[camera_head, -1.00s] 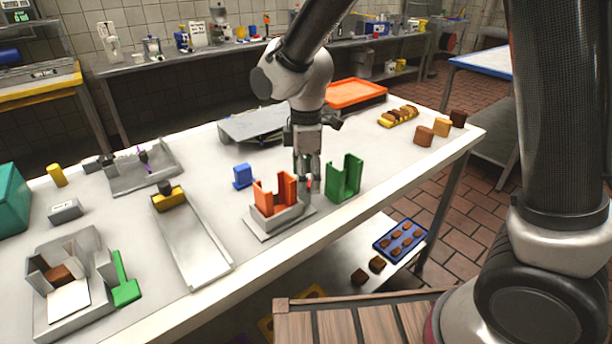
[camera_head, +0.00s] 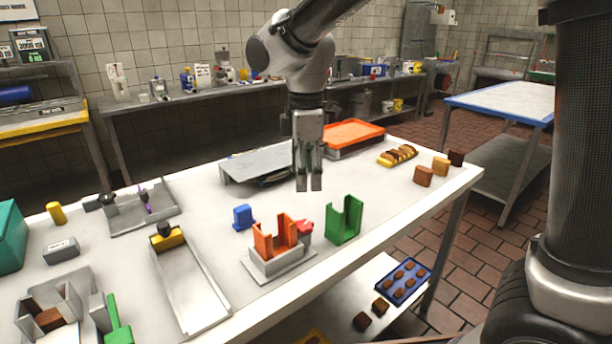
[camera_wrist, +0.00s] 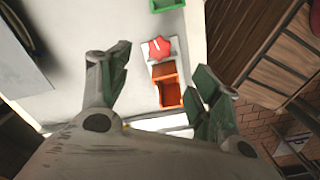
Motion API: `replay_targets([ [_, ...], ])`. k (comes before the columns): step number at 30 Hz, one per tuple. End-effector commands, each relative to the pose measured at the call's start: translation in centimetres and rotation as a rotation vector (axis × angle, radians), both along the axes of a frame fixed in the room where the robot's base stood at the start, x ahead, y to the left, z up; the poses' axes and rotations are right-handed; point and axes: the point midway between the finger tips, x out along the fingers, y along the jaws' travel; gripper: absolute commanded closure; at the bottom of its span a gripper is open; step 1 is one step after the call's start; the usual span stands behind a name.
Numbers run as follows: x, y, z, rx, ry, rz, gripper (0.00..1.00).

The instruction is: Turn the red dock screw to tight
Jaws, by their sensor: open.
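The red dock screw (camera_head: 305,226) is a red knob at the right end of the grey dock (camera_head: 278,268), beside the orange holder (camera_head: 275,238) that stands in the dock. In the wrist view the red screw (camera_wrist: 159,48) shows a pale line across its top and lies beyond the orange holder (camera_wrist: 168,88). My gripper (camera_head: 309,188) hangs pointing down above the table, higher than the screw and apart from it. In the wrist view its fingers (camera_wrist: 165,85) are spread wide with nothing between them.
A green holder (camera_head: 345,220) stands close to the right of the screw. A blue block (camera_head: 243,217) is left of the dock. A grey slide tray (camera_head: 190,285) lies further left. An orange tray (camera_head: 352,138) and a grey plate (camera_head: 262,166) are behind my gripper.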

Motion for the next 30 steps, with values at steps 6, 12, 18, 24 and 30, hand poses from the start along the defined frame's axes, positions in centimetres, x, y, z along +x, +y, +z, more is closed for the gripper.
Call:
replay_targets([
  [6, -0.9, 0.8, -3.8, -0.02, 0.026, 0.264, 0.37],
  [12, -0.5, 1.2, -4.6, -0.001, 0.001, 0.511, 0.37],
  [18, -0.6, 1.2, -7.4, -0.002, 0.004, 0.525, 0.37],
  [24, -0.6, 1.2, -10.6, -0.002, 0.003, 0.524, 0.37],
  [30, -0.5, 1.2, -12.0, 0.0, 0.001, 0.523, 0.37],
])
